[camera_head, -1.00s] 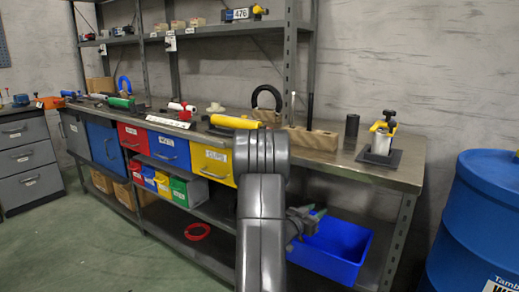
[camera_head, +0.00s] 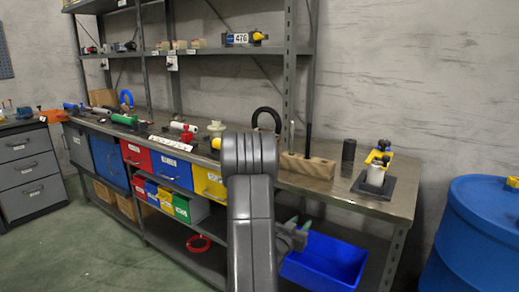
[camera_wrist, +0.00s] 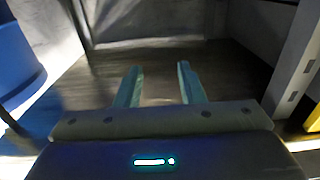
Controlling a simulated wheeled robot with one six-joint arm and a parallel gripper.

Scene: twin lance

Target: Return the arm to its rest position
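My arm (camera_head: 250,200) rises in the middle of the head view and bends at a grey joint in front of the workbench. My gripper (camera_head: 293,234) shows partly behind the arm, beside a blue bin, with much of it hidden. In the wrist view my gripper (camera_wrist: 158,75) has two teal fingers spread apart. Nothing shows between them. Beyond the fingers is a dark flat surface.
A blue bin (camera_head: 325,262) sits below the bench. A blue barrel (camera_head: 480,235) stands at right. Green floor (camera_head: 90,255) is open at left.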

